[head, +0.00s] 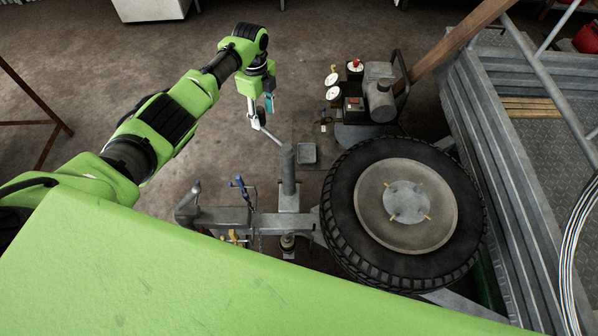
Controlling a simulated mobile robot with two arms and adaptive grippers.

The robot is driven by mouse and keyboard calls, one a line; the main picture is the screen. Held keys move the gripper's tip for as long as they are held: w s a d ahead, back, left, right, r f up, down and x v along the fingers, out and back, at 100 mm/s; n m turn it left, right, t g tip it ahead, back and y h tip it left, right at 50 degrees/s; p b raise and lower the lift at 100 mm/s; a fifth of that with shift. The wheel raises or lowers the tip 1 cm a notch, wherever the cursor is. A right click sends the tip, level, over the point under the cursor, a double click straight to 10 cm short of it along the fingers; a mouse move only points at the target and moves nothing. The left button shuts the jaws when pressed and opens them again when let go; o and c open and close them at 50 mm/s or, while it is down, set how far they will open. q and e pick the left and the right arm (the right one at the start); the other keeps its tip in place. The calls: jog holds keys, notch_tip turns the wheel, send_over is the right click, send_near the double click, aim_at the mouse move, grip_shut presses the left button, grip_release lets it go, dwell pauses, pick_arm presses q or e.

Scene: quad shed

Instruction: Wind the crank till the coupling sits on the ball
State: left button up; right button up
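The grey jack post (288,170) stands upright on the trailer drawbar (225,217). The crank (270,134) reaches from the post's top to the upper left, and its pale handle grip (255,122) is at the outer end. My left gripper (261,112) points down at that grip, with its fingers close around or beside it. I cannot tell whether they press on it. The coupling (187,196) is at the drawbar's left end, with a blue-handled lever (239,184) nearby. The ball is not discernible. My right gripper is out of view.
A spare wheel (405,210) lies right of the post. A compressor (378,95) with gauges stands behind it, and a small grey tray (306,153) lies beside the post. The metal trailer bed (490,120) fills the right. Floor behind the crank is clear.

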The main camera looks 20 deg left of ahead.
pick_arm(q)
jog(key=shift+a, duration=0.2)
jog(key=shift+a+r+p, duration=0.1)
jog(key=shift+r+p, duration=0.35)
jog(key=shift+p, duration=0.05)
notch_tip(320, 180, up, 9)
jog(key=p, duration=0.8)
jog(key=shift+f, duration=0.1)
